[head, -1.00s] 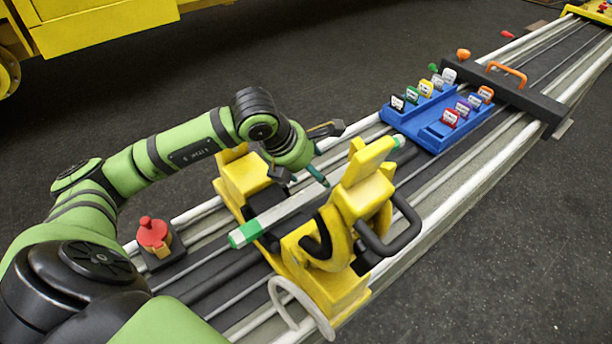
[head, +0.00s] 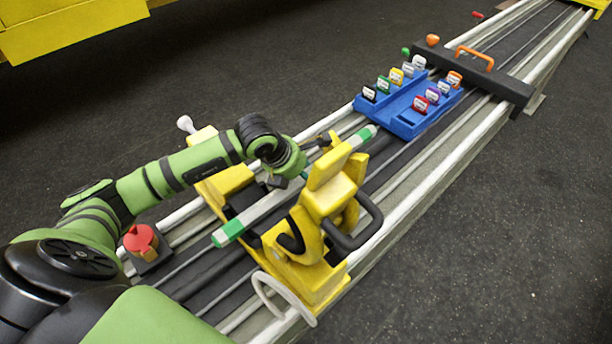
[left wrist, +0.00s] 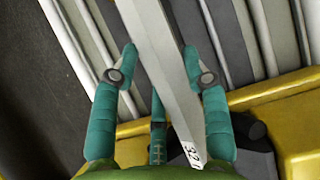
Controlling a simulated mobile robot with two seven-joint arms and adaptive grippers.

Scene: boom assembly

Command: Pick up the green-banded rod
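The green-banded rod (head: 265,210) is a long pale bar with a green band near each end. In the head view it lies slanted across the yellow fixture (head: 318,262), partly hidden behind its upright yellow part. My left gripper (head: 312,160) is down at the rod's middle, its fingers mostly hidden there. In the left wrist view the teal fingers of my left gripper (left wrist: 160,48) stand apart, one on each side of the rod (left wrist: 160,60). A gap shows beside the fingers; contact at the tips is unclear. My right gripper is not in view.
A black handle (head: 362,222) sticks out of the fixture's right side. A red knob (head: 141,240) stands at left on the rails. A blue tray (head: 408,122) with several coloured labelled pieces lies beyond the rod. An orange-handled black crossbar (head: 490,75) is farther off.

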